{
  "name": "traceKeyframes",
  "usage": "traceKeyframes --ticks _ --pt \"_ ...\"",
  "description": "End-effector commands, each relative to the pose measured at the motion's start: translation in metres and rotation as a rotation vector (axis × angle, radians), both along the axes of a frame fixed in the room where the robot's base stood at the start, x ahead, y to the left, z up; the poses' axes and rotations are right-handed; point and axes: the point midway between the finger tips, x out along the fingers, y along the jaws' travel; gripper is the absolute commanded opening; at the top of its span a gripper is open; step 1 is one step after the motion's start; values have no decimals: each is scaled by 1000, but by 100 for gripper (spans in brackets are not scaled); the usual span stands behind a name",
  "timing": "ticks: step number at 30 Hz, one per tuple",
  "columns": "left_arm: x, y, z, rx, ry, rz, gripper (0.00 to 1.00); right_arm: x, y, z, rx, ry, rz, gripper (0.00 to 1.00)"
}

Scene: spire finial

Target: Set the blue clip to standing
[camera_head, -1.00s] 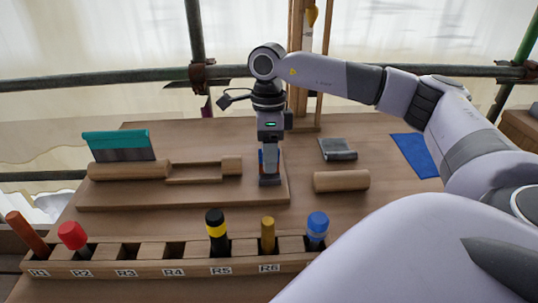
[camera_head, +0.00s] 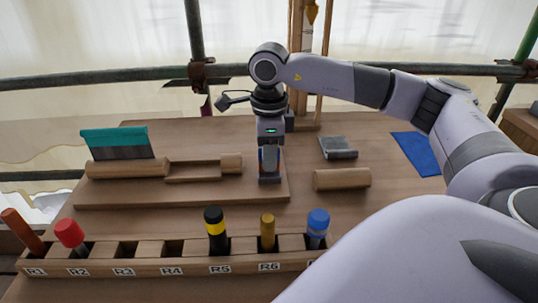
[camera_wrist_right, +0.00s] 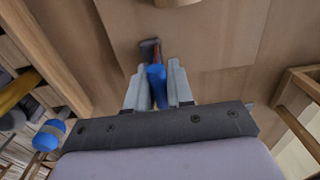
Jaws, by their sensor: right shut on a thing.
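My right gripper (camera_head: 269,172) points down at the right part of the wooden base board (camera_head: 130,195). Its jaws also show in the right wrist view (camera_wrist_right: 157,82), shut on the blue clip (camera_wrist_right: 156,88). The clip's blue body lies between the two grey fingers, and an orange and dark end extends past the fingertips. In the head view the fingers hide most of the clip. Whether it touches the board, I cannot tell. My left gripper is not in view.
A wooden rack (camera_head: 150,266) in front holds several handled tools. On the board are a wooden roller piece (camera_head: 128,169) and a teal scraper (camera_head: 115,143). To the right lie a grey metal piece (camera_head: 338,148), a wooden cylinder (camera_head: 342,180) and a blue cloth (camera_head: 415,153).

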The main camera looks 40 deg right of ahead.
Motion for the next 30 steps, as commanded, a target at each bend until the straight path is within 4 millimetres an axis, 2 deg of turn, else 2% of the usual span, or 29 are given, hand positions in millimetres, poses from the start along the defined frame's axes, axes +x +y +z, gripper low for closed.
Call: traceKeyframes --ticks 7,8,9,10,20,30 --pt "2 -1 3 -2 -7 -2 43 0 1 0 2 -1 2 0" --pt "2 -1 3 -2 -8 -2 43 0 1 0 2 -1 2 25" --pt "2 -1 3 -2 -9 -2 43 0 1 0 2 -1 2 38" --pt "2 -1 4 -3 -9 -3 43 0 1 0 2 -1 2 41" --pt "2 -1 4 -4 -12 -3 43 0 1 4 2 -3 1 41" --pt "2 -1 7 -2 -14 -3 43 0 2 56 2 -4 1 41"
